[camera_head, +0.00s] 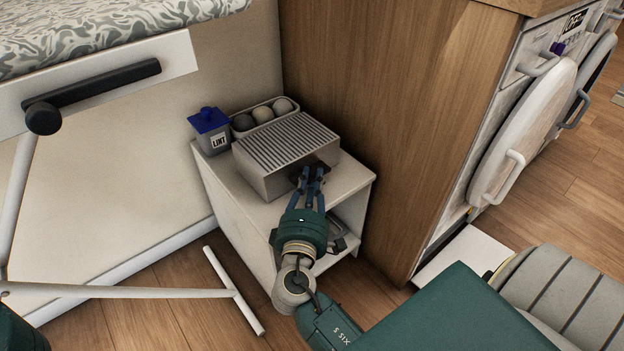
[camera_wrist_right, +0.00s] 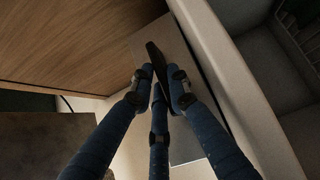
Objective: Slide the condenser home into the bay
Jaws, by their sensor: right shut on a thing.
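The condenser, a grey box with a finned top (camera_head: 285,143), sits on top of a small white shelf unit (camera_head: 346,179). My right gripper (camera_head: 311,176) is at its front face, with blue fingers shut on the dark handle there. In the right wrist view the fingers close around the dark handle (camera_wrist_right: 158,72), with a plain grey-beige face behind it. The fingers hide part of the handle. I cannot clearly see the bay; a white flap (camera_head: 463,257) lies low beside the appliance at right. My left gripper is not in view.
A lint box with a blue lid (camera_head: 212,132) and a tray of balls (camera_head: 264,115) stand close behind the condenser. A wood panel (camera_head: 400,120) rises to the right. A white round door (camera_head: 530,125) is on the appliance. An ironing board (camera_head: 100,80) and its legs occupy the left.

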